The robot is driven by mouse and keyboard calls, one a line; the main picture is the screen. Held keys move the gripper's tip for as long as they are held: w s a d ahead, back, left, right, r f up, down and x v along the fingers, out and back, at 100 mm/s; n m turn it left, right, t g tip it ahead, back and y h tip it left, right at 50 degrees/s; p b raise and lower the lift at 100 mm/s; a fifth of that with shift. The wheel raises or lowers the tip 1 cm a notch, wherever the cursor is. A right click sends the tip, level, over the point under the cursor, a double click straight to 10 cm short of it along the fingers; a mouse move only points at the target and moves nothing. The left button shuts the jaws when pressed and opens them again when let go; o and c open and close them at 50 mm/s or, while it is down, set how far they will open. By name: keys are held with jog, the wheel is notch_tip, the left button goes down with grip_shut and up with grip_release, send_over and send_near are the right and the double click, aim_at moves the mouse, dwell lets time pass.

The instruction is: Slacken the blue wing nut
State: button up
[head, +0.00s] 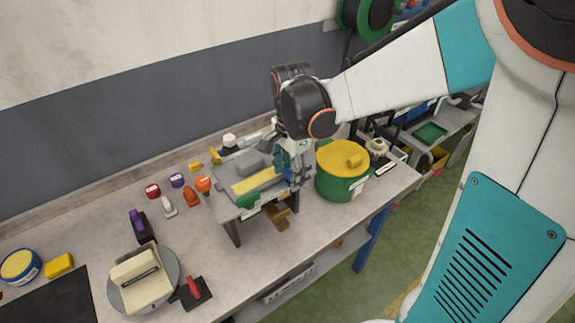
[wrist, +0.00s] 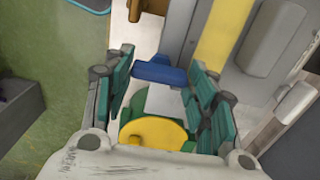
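The blue wing nut (wrist: 158,73) shows in the wrist view as a flat blue bar at the edge of the grey fixture (wrist: 180,30). My gripper (wrist: 161,63) is open, with one teal finger to the left of the nut and one to the right. The right finger is close to the nut's right end; I cannot tell whether it touches. In the head view my gripper (head: 292,165) hangs over the right end of the fixture (head: 232,177), which has a yellow strip on top. There the nut is mostly hidden behind my gripper.
A green pot with a yellow lid (head: 341,157) stands close to the right of my gripper. Several small coloured-handled objects (head: 177,181) lie left of the fixture. A round turntable (head: 172,292) with a cream block is at the front left. The bench front has some free room.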

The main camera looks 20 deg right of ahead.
jog(key=shift+n, duration=0.4)
jog(key=n, duration=0.7)
jog(key=shift+n, duration=0.3)
jog(key=n, duration=0.8)
jog(key=shift+n, duration=0.3)
jog(key=o, duration=1)
jog(key=shift+o, duration=0.2)
